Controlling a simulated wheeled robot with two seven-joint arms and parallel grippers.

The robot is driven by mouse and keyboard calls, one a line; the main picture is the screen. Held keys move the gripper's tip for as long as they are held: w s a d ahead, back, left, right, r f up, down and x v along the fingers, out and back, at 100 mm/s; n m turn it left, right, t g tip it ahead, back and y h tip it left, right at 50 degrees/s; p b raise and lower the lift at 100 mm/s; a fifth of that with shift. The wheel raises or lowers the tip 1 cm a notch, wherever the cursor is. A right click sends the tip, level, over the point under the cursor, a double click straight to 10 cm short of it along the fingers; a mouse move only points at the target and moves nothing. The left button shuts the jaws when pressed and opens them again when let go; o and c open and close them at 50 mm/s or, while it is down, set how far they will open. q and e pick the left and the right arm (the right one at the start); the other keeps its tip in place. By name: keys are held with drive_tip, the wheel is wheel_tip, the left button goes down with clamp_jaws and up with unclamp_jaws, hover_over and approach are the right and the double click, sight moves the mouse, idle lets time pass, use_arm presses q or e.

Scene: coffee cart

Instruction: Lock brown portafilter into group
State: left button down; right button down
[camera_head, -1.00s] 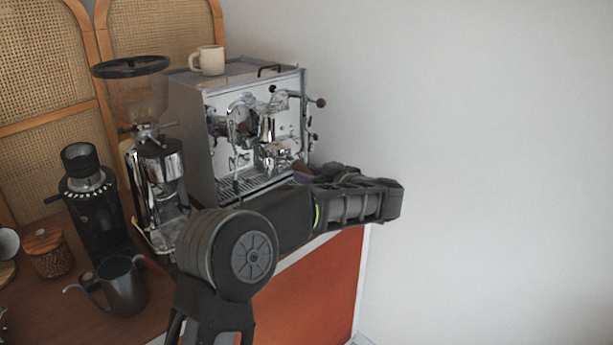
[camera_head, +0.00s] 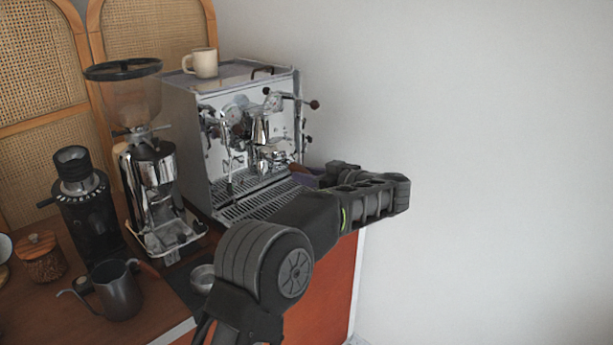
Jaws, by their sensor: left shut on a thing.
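The espresso machine (camera_head: 240,150) stands at the back of the counter, its chrome group (camera_head: 260,130) on the front face facing right. My left arm reaches in from the bottom and bends back toward the machine. My left gripper (camera_head: 326,174) is at the machine's front right corner, low near the drip tray (camera_head: 265,200). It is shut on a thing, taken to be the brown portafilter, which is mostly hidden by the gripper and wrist. I cannot tell whether the portafilter touches the group. My right gripper is not in view.
A grinder (camera_head: 155,190) stands left of the machine, with a smaller black grinder (camera_head: 85,205) beside it. A dark pitcher (camera_head: 117,290), a lidded jar (camera_head: 42,258) and a small metal cup (camera_head: 203,279) are in front. A mug (camera_head: 204,63) sits on the machine. The right side is clear wall.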

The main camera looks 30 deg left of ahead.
use_arm(q)
drive_tip(key=shift+a, duration=0.1)
drive_tip(key=shift+w+f+n+g, duration=0.15)
drive_tip(key=shift+w+n+g, duration=0.15)
drive_tip(key=shift+n+g, duration=0.15)
drive_tip(key=shift+w+d+r+g+y, duration=0.2)
drive_tip(key=shift+w+r+g+y, duration=0.1)
drive_tip(key=shift+w+g, duration=0.1)
drive_tip(key=c, duration=1)
unclamp_jaws()
drive_tip(key=shift+c, duration=0.2)
drive_tip(key=shift+d+f, duration=0.1)
drive_tip(key=shift+f, duration=0.05)
